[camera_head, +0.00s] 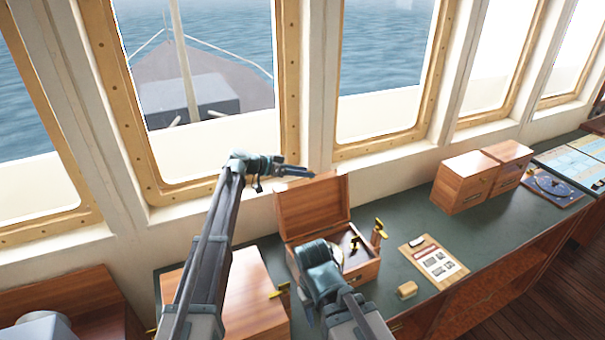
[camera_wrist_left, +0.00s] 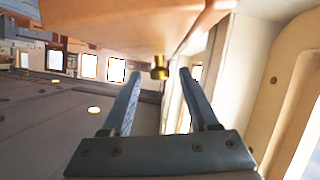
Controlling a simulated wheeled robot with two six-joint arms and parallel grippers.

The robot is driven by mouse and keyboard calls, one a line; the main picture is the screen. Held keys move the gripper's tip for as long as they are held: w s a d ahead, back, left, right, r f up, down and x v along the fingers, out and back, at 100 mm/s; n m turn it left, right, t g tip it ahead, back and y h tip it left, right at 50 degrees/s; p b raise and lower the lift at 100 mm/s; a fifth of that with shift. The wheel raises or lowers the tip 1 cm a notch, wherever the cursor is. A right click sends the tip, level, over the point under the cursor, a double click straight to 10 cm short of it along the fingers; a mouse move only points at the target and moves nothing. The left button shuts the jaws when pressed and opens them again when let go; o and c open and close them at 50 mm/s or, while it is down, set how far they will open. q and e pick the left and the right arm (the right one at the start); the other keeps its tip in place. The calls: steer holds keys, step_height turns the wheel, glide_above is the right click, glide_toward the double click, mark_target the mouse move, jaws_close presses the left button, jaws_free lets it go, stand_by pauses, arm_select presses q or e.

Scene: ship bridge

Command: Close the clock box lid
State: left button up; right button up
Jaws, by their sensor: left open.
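The wooden clock box (camera_head: 362,277) stands on the green counter with its lid (camera_head: 314,208) raised upright at the back. Part of a round clock shows inside; my right arm hides the rest. My left gripper (camera_head: 309,173) is open at the lid's top edge, pointing right. In the left wrist view, the two fingers (camera_wrist_left: 159,75) are apart, with a small brass piece (camera_wrist_left: 159,68) between or just beyond their tips, below a wooden surface that looks like the lid. My right arm (camera_head: 320,272) covers the box's left front; its fingers cannot be made out clearly.
Brass fittings (camera_head: 379,229) stand at the box's right. A clipboard (camera_head: 436,262) and a small tan block (camera_head: 407,289) lie to the right. Two wooden boxes (camera_head: 465,182) stand farther right. Another wooden box (camera_head: 250,295) is on the left. Window frames rise close behind.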

arm_select(q)
jaws_close()
stand_by(1.4)
